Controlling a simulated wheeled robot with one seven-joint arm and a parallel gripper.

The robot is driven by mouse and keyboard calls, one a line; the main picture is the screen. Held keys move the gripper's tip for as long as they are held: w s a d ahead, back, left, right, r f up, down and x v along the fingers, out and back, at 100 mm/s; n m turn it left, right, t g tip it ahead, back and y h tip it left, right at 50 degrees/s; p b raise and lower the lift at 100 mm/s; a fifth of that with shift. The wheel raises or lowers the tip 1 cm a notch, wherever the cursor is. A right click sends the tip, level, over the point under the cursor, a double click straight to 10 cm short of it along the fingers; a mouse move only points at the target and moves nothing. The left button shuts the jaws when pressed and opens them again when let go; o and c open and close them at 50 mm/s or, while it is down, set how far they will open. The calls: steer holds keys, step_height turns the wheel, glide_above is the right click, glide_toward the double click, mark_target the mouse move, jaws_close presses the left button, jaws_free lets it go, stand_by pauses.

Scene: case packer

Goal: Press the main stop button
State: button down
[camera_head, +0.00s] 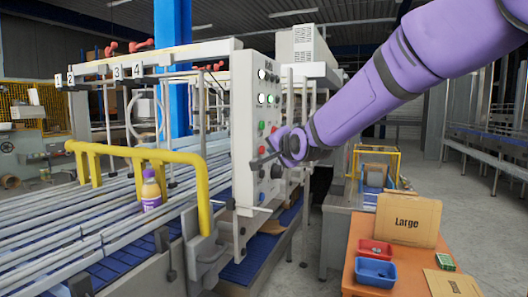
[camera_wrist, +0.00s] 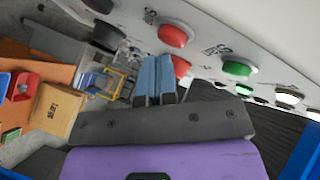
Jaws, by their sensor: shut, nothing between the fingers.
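The white control panel (camera_head: 243,130) stands upright on the case packer and carries rows of white, green, red and dark round controls. My gripper (camera_head: 262,160) is at the panel's lower half, its fingers pointing left across the panel face. In the wrist view its blue-grey fingers (camera_wrist: 155,75) are together and empty. A red button (camera_wrist: 175,34) shows whole beyond the fingertips. Another red button (camera_wrist: 181,67) is partly hidden by the right finger. A green button (camera_wrist: 238,68) lies to the right. Labels are too small to read, so I cannot tell which is the main stop. Contact is unclear.
A yellow guard rail (camera_head: 203,195) and a conveyor with a purple bottle (camera_head: 151,190) are left of the panel. An orange table (camera_head: 350,255) with a red tray, a blue tray (camera_head: 376,272) and a "Large" cardboard piece (camera_head: 408,220) stands at right.

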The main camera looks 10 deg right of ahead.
steer(key=shift+w+a, duration=0.3)
steer(key=shift+a, duration=0.15)
stand_by(0.8)
steer(key=shift+s+d, duration=0.1)
steer(key=shift+d, duration=0.05)
steer(key=shift+s+d, duration=0.45)
steer(key=shift+d, duration=0.15)
stand_by(0.3)
steer(key=shift+s+d, duration=0.75)
steer(key=shift+d, duration=0.3)
steer(key=shift+s+d, duration=0.7)
steer(key=shift+d, duration=0.3)
steer(key=s+d+f+n+g+h, duration=0.1)
steer(key=s+f+n+g, duration=0.1)
steer(key=s, duration=1)
steer(key=s+d+f+n+g, duration=0.2)
steer(key=s+f+n+g, duration=0.1)
steer(key=s, duration=0.9)
steer(key=s+d+f+n+g+h, duration=0.1)
steer(key=s+d+f+n+g, duration=0.1)
steer(key=s, duration=1)
steer(key=f+n+g, duration=0.1)
steer(key=n+g, duration=0.1)
steer(key=shift+n+g+h, duration=0.3)
steer(key=shift+g, duration=0.1)
steer(key=shift+s+d, duration=0.1)
